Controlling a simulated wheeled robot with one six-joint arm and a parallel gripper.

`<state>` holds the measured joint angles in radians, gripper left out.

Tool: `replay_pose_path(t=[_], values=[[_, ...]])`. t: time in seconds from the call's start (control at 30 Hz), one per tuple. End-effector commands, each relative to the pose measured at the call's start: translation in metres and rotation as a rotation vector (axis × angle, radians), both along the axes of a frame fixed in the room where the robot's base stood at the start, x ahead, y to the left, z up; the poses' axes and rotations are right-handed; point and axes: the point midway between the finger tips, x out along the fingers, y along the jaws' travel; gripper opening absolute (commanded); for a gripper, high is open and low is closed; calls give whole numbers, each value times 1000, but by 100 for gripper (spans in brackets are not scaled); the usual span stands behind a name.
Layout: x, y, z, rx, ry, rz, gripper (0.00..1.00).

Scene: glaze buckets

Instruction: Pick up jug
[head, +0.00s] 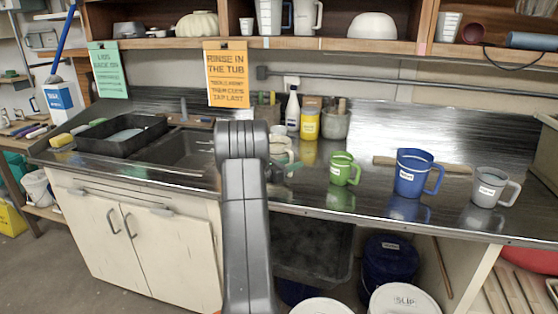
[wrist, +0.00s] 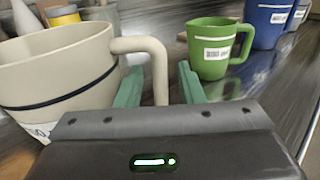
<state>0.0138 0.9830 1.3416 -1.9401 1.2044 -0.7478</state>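A cream jug with a dark band (wrist: 60,85) fills the left of the wrist view. In the head view the cream jug (head: 283,147) stands on the steel counter, partly hidden behind my arm. Its handle (wrist: 157,70) hangs down between the two green fingers of my gripper (wrist: 158,88), with a gap showing on each side. The gripper is open around the handle. The label on the jug is mostly cut off.
A green jug (head: 344,168), a blue jug (head: 413,172) and a grey jug (head: 489,186) stand to the right on the counter (head: 300,196). Behind are a yellow tub (head: 310,124), a white bottle (head: 292,112) and a grey pot (head: 335,125). A sink lies left.

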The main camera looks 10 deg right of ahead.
Motion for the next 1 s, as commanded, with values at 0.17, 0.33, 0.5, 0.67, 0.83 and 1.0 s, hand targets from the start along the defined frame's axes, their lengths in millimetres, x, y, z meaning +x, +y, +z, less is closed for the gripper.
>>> replay_pose_path(t=[0.17,0.33,0.5,0.67,0.83,1.0], values=[[0,1,0,0,0,1,29],[0,1,0,0,0,1,0],[0,1,0,0,1,1,0],[0,1,0,0,1,1,0],[0,1,-1,0,2,0,0],[0,1,-1,-1,3,0,0]])
